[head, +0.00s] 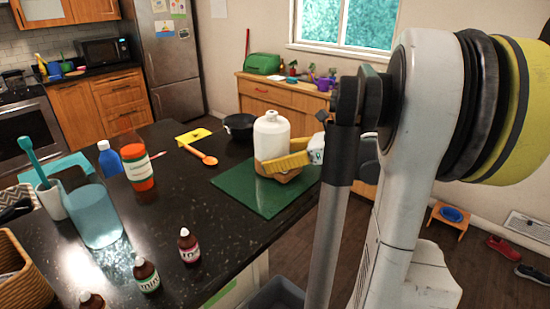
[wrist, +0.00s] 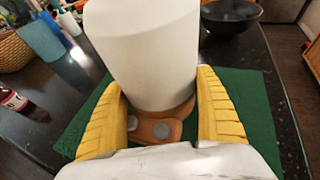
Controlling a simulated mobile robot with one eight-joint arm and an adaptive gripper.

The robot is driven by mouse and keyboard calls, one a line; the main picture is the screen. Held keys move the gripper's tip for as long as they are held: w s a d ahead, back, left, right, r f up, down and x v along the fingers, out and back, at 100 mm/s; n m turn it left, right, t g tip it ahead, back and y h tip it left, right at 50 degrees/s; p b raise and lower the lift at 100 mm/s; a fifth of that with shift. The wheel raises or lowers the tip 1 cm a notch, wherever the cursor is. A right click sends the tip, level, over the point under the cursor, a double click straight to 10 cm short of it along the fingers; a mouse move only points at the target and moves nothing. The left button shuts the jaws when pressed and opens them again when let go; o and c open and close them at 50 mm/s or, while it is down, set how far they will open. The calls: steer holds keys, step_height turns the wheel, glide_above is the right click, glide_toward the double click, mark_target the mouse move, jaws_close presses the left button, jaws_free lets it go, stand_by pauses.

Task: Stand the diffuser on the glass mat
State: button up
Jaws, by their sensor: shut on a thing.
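The diffuser (head: 271,130) is a white bottle-shaped body with a short neck and a wood-brown base. It is upright over the dark green glass mat (head: 238,192) on the black counter. In the head view I cannot tell whether its base touches the mat. My gripper (head: 284,163) has yellow fingers and is shut on the diffuser low on its body, coming from the right. In the wrist view the white diffuser body (wrist: 145,45) stands between both fingers, its brown base showing below, with the green mat (wrist: 248,100) around it. The diffuser's top is out of the wrist view.
A black bowl (head: 239,126) stands behind the mat. An orange spoon (head: 202,155) lies to its left. An orange-red bottle (head: 138,168), a blue bottle (head: 110,158), a teal container (head: 94,215) and small brown bottles (head: 189,245) stand further left. Bare counter lies left of the mat.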

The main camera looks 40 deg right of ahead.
steer(key=shift+f, duration=0.2)
steer(key=o, duration=1.4)
steer(key=shift+c, duration=0.2)
steer(key=shift+r, duration=0.1)
steer(key=shift+s+d+r, duration=0.15)
steer(key=shift+s+r, duration=0.05)
steer(key=shift+r, duration=0.05)
steer(key=p+v, duration=0.3)
steer(key=v, duration=0.8)
steer(key=shift+s+r+p, duration=0.15)
steer(key=shift+s+p, duration=0.1)
steer(key=shift+p, duration=0.1)
